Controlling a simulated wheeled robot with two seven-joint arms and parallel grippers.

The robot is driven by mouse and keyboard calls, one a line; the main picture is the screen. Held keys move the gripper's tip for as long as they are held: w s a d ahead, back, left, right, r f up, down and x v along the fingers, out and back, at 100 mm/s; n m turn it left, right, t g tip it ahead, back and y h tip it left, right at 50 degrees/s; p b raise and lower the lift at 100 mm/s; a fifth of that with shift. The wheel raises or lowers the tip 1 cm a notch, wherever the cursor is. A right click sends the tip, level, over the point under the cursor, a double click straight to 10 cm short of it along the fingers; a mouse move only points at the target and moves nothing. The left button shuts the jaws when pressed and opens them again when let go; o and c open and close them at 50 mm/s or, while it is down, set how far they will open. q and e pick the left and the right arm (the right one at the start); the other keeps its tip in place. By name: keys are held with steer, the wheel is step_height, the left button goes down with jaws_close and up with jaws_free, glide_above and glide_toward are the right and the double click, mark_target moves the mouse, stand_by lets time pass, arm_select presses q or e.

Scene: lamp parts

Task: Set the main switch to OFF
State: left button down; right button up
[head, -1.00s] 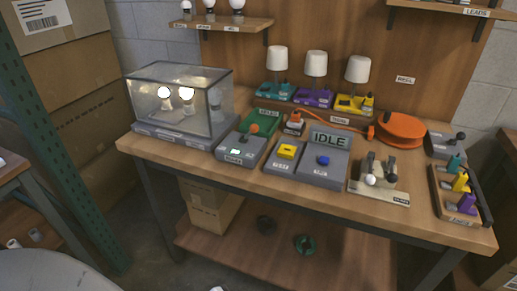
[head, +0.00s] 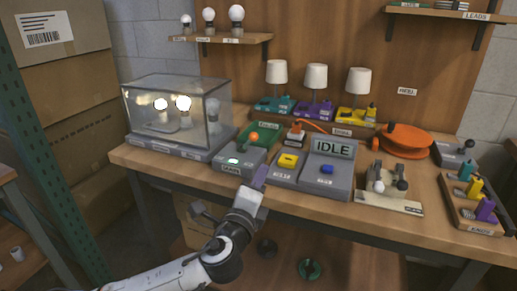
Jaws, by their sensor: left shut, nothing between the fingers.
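A grey switch box (head: 241,162) with a lit green-white light and an orange-balled lever (head: 254,137) stands at the table's front, right of the glass case. Its front label is too small to read surely; it looks like the main switch. The lever stands up toward the back of the box. My left gripper (head: 261,175) is shut and empty. It is just in front of the box's right front corner, by the table edge; I cannot tell whether it touches. My right gripper is not in view.
A glass case (head: 177,113) with two lit bulbs stands at left. Right of the switch box are a yellow-button unit (head: 288,161) and a blue-button unit (head: 327,169) whose display (head: 333,148) reads IDLE.

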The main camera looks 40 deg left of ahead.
mark_target(248, 142)
arm_select(q)
steer(key=x, duration=1)
steer(key=shift+w, duration=0.15)
steer(key=a, duration=0.2)
steer(key=shift+s+a+r, duration=0.25)
steer(key=shift+a+r, duration=0.05)
steer(key=shift+a+r+p, duration=0.1)
steer(key=shift+a+p, duration=0.2)
steer(key=shift+a, duration=0.3)
